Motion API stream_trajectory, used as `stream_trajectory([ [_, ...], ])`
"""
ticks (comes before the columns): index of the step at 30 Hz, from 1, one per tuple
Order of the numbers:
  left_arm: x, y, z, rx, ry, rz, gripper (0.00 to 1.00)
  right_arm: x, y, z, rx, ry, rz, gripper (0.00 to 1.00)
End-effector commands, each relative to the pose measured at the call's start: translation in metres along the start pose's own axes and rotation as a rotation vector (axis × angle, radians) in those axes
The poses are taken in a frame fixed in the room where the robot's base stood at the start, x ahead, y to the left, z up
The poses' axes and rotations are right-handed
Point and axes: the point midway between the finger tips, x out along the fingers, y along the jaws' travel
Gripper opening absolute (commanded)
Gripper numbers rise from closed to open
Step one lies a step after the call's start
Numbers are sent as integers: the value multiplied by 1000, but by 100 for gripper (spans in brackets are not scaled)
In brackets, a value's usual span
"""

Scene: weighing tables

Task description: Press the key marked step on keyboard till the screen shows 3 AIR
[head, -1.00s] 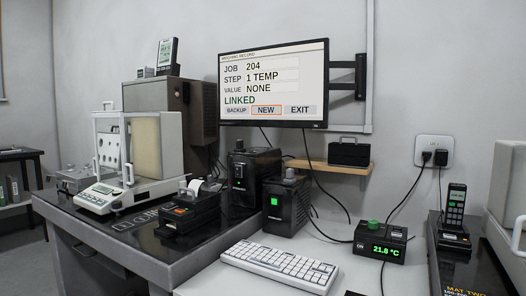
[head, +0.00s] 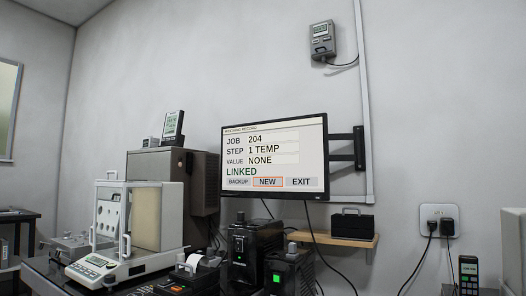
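The screen (head: 275,157) hangs on a wall arm and reads JOB 204, STEP 1 TEMP, VALUE NONE, LINKED. Its bottom row shows BACKUP, NEW and EXIT, with NEW outlined in orange. The keyboard is out of the picture now, below the lower edge, so its step key cannot be seen. Neither of my grippers is in the head view.
A balance (head: 108,264) with a glass draft shield stands at left. A printer (head: 190,279) and two black boxes stand below the screen. A wooden shelf (head: 335,240) holds a black case (head: 352,222). A wall device (head: 321,41) hangs above. A socket (head: 437,221) is at right.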

Motion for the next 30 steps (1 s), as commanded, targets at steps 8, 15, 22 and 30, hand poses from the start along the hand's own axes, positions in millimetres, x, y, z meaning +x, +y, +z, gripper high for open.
stream_trajectory([
  [8,0,0,0,0,0,0,0,0,0,0,0,0,0,43],
  [15,0,0,0,0,0,0,0,0,0,0,0,0,0,43],
  [22,0,0,0,0,1,-1,0,0,0,0,0,0,0,43],
  [30,0,0,0,-1,1,-1,0,0,0,0,0,0,0,43],
])
